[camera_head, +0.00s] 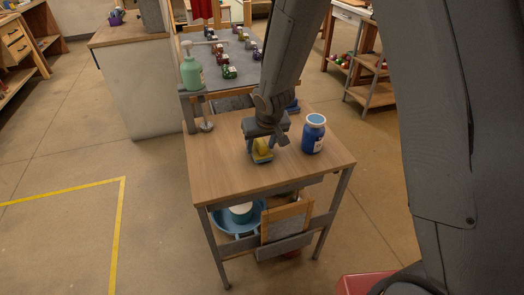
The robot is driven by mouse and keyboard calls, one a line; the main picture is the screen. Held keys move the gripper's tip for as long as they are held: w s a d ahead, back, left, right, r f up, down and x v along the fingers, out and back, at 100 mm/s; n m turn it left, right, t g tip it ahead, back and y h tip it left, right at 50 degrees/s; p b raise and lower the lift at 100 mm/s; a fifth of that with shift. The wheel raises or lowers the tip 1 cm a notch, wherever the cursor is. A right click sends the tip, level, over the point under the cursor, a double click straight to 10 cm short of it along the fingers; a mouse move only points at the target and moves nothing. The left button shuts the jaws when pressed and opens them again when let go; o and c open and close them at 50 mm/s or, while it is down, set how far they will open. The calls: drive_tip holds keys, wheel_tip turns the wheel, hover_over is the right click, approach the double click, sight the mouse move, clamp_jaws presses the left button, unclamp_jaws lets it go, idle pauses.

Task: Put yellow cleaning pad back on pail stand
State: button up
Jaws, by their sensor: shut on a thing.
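The yellow cleaning pad (262,151) is at the wooden tabletop (225,180), near its middle. My gripper (266,142) points down and is shut on the pad, with its fingers partly covering it. I cannot tell whether the pad touches the tabletop. No pail shows on the tabletop; I cannot tell which piece is the pail stand. A blue basin (225,222) with a white-and-teal round thing in it sits on the shelf below.
A blue jar (313,134) stands close to the right of my gripper. A green pump bottle (191,68) stands at the back left. The front and left of the tabletop are clear.

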drive_tip(key=shift+f+b, duration=0.35)
drive_tip(key=shift+f, duration=0.15)
drive_tip(key=o, duration=1)
drive_tip(key=shift+o, duration=0.2)
drive_tip(key=p+v, duration=0.4)
drive_tip(key=v, duration=0.6)
drive_tip(key=s+d+r+m+g, duration=0.1)
drive_tip(key=s+d+r, duration=0.1)
drive_tip(key=s+d, duration=0.6)
drive_tip(key=s+d+r+m+g+h, duration=0.1)
drive_tip(key=s+d+r+m+g, duration=0.1)
drive_tip(key=s+d, duration=0.6)
drive_tip(key=s, duration=0.2)
drive_tip(key=shift+s+d+r, duration=0.25)
drive_tip(key=shift+s+r, duration=0.15)
